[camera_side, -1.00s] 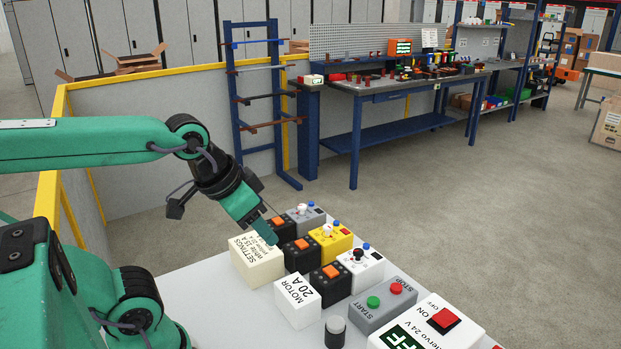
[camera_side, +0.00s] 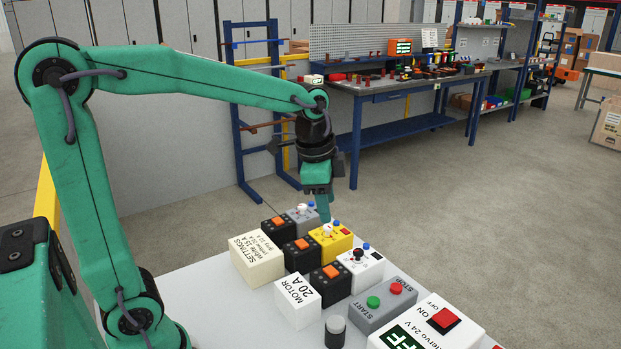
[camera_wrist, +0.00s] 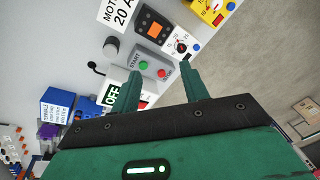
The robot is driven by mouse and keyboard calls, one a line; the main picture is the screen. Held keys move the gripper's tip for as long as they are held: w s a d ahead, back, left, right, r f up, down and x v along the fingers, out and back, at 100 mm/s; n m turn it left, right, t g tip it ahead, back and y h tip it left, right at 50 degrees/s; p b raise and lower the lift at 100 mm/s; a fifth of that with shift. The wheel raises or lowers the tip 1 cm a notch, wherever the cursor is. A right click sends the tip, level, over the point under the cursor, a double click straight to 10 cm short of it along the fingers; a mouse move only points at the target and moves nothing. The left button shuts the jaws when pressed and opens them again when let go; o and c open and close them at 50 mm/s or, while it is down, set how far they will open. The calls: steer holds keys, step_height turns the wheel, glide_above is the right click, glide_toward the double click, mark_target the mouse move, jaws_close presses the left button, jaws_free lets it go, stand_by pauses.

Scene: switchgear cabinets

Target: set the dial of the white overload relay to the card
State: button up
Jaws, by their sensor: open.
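The white overload relay (camera_side: 372,272) stands on the bench in the side view, with a black dial (camera_side: 358,255) and a blue button on top. It also shows in the wrist view (camera_wrist: 174,42), its dial (camera_wrist: 181,47) right of centre; the dial's setting is too small to read. The cream settings card block (camera_side: 257,262) stands at the left of the relays; its line for white seems to read 15 A.
Yellow (camera_side: 337,245) and grey (camera_side: 305,214) relays stand behind the white one, with black contactors (camera_side: 330,280) alongside. A MOTOR 20 A block (camera_side: 298,300), START/STOP box (camera_side: 384,306) and servo switch box (camera_side: 430,333) stand nearer.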

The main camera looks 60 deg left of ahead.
mark_target(359, 251)
steer(key=shift+w+a+f+m+g, duration=0.1)
steer(key=shift+w+f+m+g, duration=0.3)
steer(key=shift+w+f+m, duration=0.9)
steer(key=shift+w+a+f+m+g, duration=0.1)
steer(key=shift+w+f+m+g, duration=0.5)
steer(key=shift+w+f, duration=1.2)
steer(key=shift+w+a+f+m+g, duration=0.1)
steer(key=shift+w+f+m+g, duration=0.1)
steer(key=shift+w+f+m, duration=1.4)
steer(key=shift+w+r+n, duration=0.4)
steer(key=shift+w+r, duration=0.05)
steer(key=shift+f, duration=3.75)
jaws_close()
